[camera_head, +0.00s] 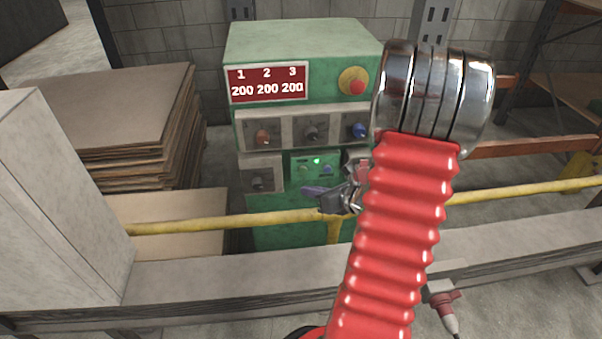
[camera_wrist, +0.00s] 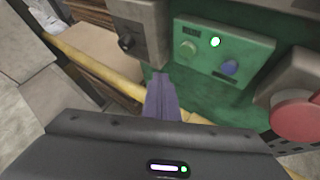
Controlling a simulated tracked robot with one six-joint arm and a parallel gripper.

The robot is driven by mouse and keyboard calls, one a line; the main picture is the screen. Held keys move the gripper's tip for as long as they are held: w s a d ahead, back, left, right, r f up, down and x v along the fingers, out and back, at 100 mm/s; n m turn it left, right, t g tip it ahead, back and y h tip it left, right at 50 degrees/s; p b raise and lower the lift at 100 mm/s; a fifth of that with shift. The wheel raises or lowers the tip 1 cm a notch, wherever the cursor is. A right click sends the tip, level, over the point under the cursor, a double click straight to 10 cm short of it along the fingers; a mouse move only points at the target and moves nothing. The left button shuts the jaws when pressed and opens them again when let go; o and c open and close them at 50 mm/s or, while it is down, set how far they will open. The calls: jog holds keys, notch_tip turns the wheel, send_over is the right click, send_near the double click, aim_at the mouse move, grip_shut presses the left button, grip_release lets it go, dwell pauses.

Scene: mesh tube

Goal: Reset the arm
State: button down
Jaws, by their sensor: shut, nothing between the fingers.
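My gripper (camera_head: 322,197) is in front of the lower part of a green control cabinet (camera_head: 290,42), near the yellow rail. Its fingers are shut and hold nothing. In the wrist view the shut fingers (camera_wrist: 163,97) point toward the green panel (camera_wrist: 258,58), below its lit green lamp (camera_wrist: 215,42) and blue knob (camera_wrist: 229,67). In the head view my red ribbed arm sleeve and metal rings hide part of the cabinet's right side and most of the wrist.
A yellow rail (camera_head: 210,225) crosses in front of the cabinet, close to my gripper. A grey ledge (camera_head: 220,280) runs below it. Stacked boards (camera_head: 125,95) and a pale block (camera_head: 55,190) stand at the left. A red button (camera_head: 355,87) is at the cabinet's upper right.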

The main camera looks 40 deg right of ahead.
dwell(0.4)
jog(key=s+a+r+n+g+y, duration=0.2)
jog(key=s+a+n+g, duration=0.2)
jog(key=a+n, duration=0.55)
jog(key=s+a+r+n+g+y, duration=0.1)
jog(key=s+a+n+g+y, duration=0.3)
jog(key=a+n, duration=0.6)
jog(key=s+a+r+n+h, duration=0.2)
jog(key=a+r+n+h, duration=0.1)
jog(key=a+r+n, duration=0.3)
jog(key=s+a+r+n+t+h, duration=0.1)
jog(key=s+a+r+n+h, duration=0.2)
jog(key=r+n, duration=0.7)
jog(key=a+n, duration=0.2)
jog(key=shift+a+r+h, duration=0.2)
jog(key=shift+a+h, duration=0.1)
jog(key=shift+a, duration=0.1)
jog(key=shift+s+n, duration=0.1)
jog(key=shift+n, duration=0.15)
